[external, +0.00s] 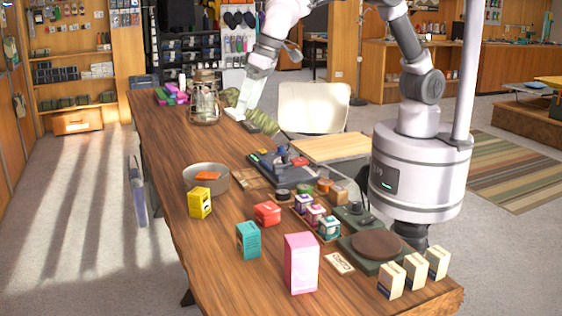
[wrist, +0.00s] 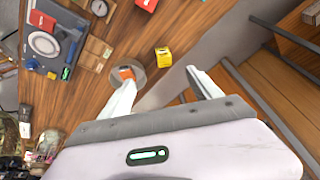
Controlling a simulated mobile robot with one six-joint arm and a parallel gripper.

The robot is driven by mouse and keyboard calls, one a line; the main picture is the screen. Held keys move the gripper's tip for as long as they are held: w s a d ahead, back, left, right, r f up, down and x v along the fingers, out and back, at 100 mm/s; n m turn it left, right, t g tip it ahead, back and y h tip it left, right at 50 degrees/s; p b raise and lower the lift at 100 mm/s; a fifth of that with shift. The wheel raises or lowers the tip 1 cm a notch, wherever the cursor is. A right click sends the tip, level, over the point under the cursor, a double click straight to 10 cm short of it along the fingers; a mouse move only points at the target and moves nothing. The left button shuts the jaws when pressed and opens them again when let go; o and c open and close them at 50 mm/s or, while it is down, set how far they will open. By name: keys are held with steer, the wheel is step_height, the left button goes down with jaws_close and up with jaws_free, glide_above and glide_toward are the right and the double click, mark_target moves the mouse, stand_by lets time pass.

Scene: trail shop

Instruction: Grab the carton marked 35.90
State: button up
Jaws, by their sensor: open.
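Several cartons stand on the wooden table (external: 160,135): yellow (external: 200,203), red (external: 267,213), teal (external: 248,240), tall pink (external: 301,263), and three small white ones (external: 391,280) at the near right corner. I cannot read 35.90 on any of them. A small printed card (external: 339,263) lies beside the pink carton. My gripper (external: 238,112) is over the far part of the table, apart from the cartons. In the wrist view my gripper (wrist: 160,75) is open and empty; the yellow carton (wrist: 163,54) shows beyond its fingers and part of the red carton (wrist: 147,4) at the top edge.
A round metal bowl (external: 220,175) with an orange item stands behind the yellow carton. A dark device (external: 285,168), a tray of small boxes (external: 315,216) and a scale (external: 376,246) line the right side. A glass lantern (external: 204,103) stands close to my gripper.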

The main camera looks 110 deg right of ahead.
steer(key=m+h, duration=0.1)
glide_toward(201, 191)
steer(key=shift+h, duration=0.3)
steer(key=b+x, duration=0.1)
steer(key=x, duration=0.1)
steer(key=a+b+x, duration=0.1)
steer(key=x, duration=0.1)
steer(key=b+x, duration=0.1)
steer(key=x, duration=0.1)
steer(key=shift+w+a+f, duration=0.1)
steer(key=shift+w+f, duration=0.2)
steer(key=shift+w, duration=0.1)
steer(key=b+x, duration=0.1)
steer(key=x, duration=0.3)
steer(key=b+x, duration=0.1)
steer(key=shift+s+d+f+b, duration=0.15)
steer(key=shift+d+f+b, duration=0.2)
steer(key=shift+d, duration=0.05)
steer(key=shift+s+r, duration=0.1)
steer(key=c, duration=1.6)
